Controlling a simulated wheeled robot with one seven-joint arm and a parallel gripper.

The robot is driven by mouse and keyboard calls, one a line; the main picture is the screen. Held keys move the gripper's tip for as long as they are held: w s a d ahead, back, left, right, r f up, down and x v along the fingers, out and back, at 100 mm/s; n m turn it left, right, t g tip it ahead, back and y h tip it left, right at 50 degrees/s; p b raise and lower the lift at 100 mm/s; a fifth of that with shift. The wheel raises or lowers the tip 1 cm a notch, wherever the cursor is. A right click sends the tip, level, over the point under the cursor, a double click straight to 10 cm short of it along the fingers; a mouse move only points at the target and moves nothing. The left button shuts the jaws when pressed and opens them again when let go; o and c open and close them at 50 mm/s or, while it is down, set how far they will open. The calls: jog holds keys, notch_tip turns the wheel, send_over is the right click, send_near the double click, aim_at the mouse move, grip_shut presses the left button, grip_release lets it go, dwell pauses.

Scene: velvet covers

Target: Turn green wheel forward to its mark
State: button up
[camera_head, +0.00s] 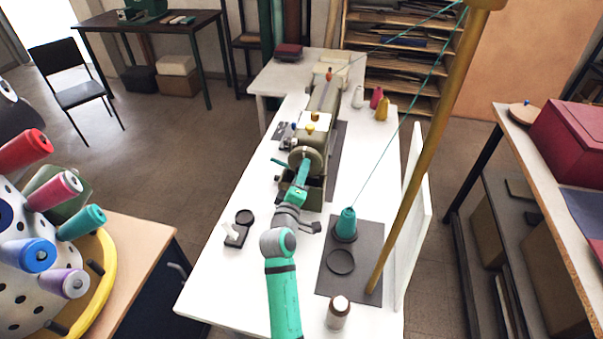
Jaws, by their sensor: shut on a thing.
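The olive-green wheel (313,155) stands upright on the near end of the sewing machine (324,97). My teal arm reaches up the white table to it, and my gripper (304,168) is shut on the wheel at its near face. My gripper covers the lower left part of the wheel. The exact finger contact is too small to make out. I cannot make out the mark on the wheel.
A teal thread cone (346,224) stands on a dark mat (338,286) to the right, beside a tall brass post (428,138). A small brown bottle (338,311) stands at the front edge. A small black holder (236,234) is at left. The table's left front is clear.

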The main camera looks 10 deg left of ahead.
jog(key=n, duration=0.7)
jog(key=shift+r, duration=0.1)
dwell(0.5)
jog(key=o, duration=1)
jog(key=shift+o, duration=0.2)
jog(key=s, duration=1)
jog(key=shift+s, duration=0.35)
